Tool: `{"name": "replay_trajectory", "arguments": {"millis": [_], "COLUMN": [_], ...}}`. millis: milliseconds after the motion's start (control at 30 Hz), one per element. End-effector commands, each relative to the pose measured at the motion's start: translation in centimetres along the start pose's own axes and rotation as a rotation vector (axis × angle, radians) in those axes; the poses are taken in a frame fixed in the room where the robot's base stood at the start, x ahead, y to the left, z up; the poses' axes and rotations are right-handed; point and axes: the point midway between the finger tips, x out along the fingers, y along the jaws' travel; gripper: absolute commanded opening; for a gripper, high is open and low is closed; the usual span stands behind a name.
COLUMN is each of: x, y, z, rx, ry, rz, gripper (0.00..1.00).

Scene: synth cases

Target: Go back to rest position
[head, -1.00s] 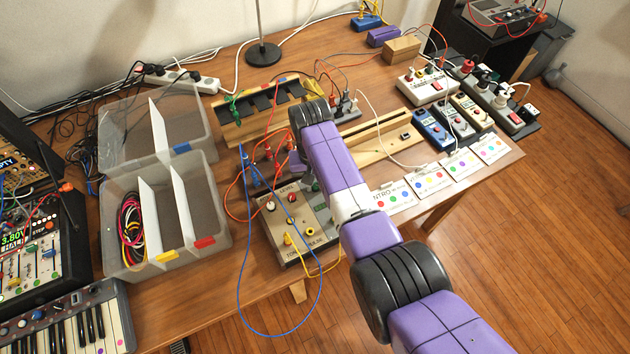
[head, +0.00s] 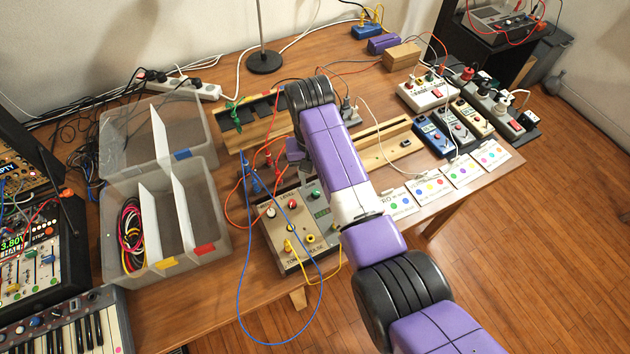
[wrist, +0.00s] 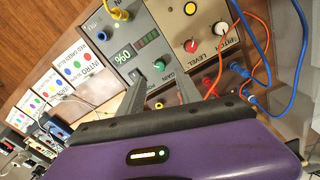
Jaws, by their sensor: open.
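My gripper shows in the wrist view (wrist: 158,76) with two dark fingers spread apart and nothing between them. It hangs above a grey module box (wrist: 178,50) with knobs, a small display and plugged cables. In the head view my purple arm reaches up over the table from the lower right, and its wrist hides most of the gripper. The same module box shows in the head view (head: 272,238) below and left of my arm. How far the fingertips are from the box I cannot tell.
Loose blue cable (head: 240,300) and red and yellow cables loop around the box. A divided clear bin (head: 215,225) stands left. Cards (head: 428,188), pedals (head: 432,135) and a wooden slotted block (head: 380,150) lie right. A lamp stand (head: 264,62) is behind. Open floor lies front right.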

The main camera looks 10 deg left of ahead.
Motion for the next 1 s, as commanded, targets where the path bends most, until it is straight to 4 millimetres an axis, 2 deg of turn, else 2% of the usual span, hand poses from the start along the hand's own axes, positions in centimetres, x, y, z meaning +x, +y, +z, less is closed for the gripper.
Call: {"name": "replay_trajectory", "arguments": {"millis": [133,667,767,833,1000], "x": [-0.6,-0.7,-0.7,-1.2,-4.7], "y": [0.0,0.0,-0.3,-0.7,-2.0], "z": [0.0,-0.1,-1.2,-2.9,-8.3], "rx": [0.0,-0.004,-0.014,-0.023,-0.051], "ry": [0.0,0.004,0.05,0.122,0.397], "rz": [0.0,-0.001,-0.011,-0.026,-0.081], "gripper": [0.41,0.41,0.41,0.41,0.41]}}
